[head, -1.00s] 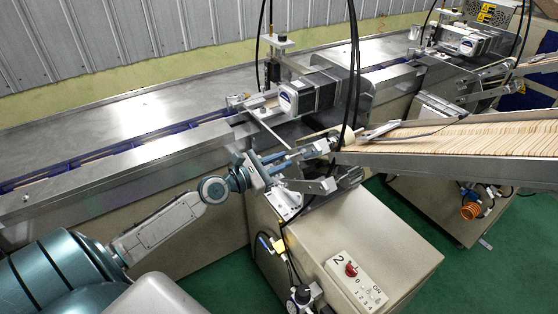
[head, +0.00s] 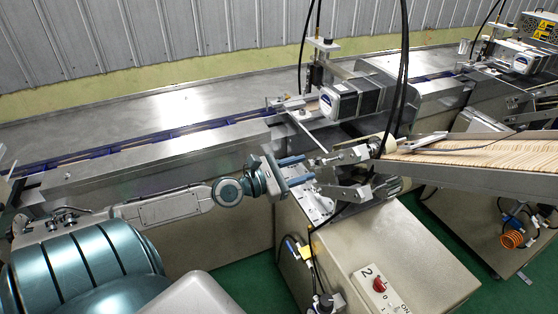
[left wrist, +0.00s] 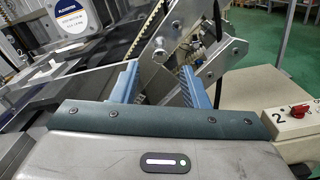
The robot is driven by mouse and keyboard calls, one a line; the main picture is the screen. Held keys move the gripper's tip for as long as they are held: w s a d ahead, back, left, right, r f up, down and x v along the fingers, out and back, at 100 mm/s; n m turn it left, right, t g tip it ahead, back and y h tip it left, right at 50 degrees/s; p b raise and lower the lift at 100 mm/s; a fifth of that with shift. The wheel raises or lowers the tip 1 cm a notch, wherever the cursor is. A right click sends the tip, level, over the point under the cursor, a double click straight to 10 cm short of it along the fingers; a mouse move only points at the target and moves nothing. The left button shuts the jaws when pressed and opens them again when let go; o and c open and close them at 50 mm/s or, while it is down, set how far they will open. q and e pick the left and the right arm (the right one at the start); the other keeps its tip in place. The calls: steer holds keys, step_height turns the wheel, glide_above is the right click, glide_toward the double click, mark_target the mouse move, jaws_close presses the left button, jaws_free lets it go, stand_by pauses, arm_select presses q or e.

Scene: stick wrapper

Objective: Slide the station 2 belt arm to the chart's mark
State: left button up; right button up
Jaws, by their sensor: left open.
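The station 2 belt arm (head: 345,155) is a metal linkage in front of the motor, at the lower end of the stick chute. In the left wrist view, a metal arm with a toothed belt (left wrist: 147,28) rises beyond my fingers. My left gripper (head: 303,169) is open, its two blue fingers pointing right toward the linkage with a gap before it. In the left wrist view the open fingers (left wrist: 160,82) appear in front of the metal plates, with nothing seen held between them. No chart or mark is readable. My right gripper is not in view.
The station 2 cabinet (head: 400,255) carries a switch panel with a red knob (head: 379,285). The motor (head: 355,98) and hanging black cables (head: 403,50) crowd the space above the linkage. The stick-filled chute (head: 480,150) runs right. The long steel conveyor table (head: 150,115) lies behind my arm.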

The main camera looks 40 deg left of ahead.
arm_select(q)
steer(key=p+v, duration=0.1)
steer(key=v, duration=0.5)
stand_by(0.6)
steer(key=shift+d, duration=0.1)
